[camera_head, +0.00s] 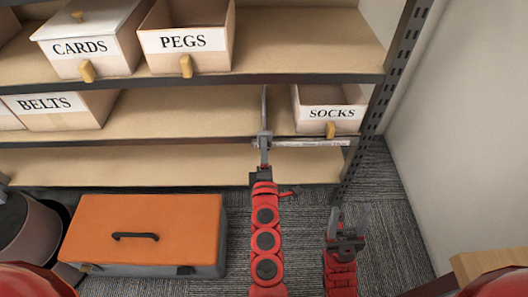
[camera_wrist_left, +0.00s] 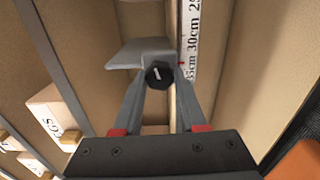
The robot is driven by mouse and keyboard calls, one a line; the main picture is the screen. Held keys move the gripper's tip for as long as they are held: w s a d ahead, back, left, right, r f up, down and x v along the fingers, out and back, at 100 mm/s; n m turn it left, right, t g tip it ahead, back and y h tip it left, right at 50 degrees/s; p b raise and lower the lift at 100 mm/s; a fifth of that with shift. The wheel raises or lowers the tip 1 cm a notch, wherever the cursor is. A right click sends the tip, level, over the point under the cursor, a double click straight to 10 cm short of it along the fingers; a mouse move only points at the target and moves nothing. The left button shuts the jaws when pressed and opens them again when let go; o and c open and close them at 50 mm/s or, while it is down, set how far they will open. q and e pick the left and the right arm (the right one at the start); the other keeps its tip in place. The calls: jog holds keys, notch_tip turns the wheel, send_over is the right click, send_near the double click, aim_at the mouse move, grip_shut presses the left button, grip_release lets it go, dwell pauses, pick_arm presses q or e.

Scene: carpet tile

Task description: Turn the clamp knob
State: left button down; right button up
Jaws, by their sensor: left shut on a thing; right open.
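A black hexagonal clamp knob (camera_wrist_left: 159,75) sits between the fingertips of my left gripper (camera_wrist_left: 160,82) in the left wrist view. It is mounted on a grey metal clamp plate (camera_wrist_left: 138,53) at the shelf edge. In the head view the upright grey plate (camera_head: 264,105) stands at the middle shelf's front edge, and my left gripper (camera_head: 264,150) is shut at its foot; the knob itself is too small to tell there. My right gripper (camera_head: 337,222) is open and empty, low in front of the shelf's right post.
A ruler strip (camera_head: 312,142) runs along the shelf edge beside the clamp; its centimetre marks show in the left wrist view (camera_wrist_left: 191,40). The SOCKS bin (camera_head: 310,97) is just right of the plate. An orange-lidded toolbox (camera_head: 180,218) stands on the floor at left. A wall bounds the right.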

pick_arm(q)
jog(key=shift+f+n, duration=0.15)
jog(key=shift+n, duration=0.45)
jog(key=shift+c, duration=2.3)
grip_release()
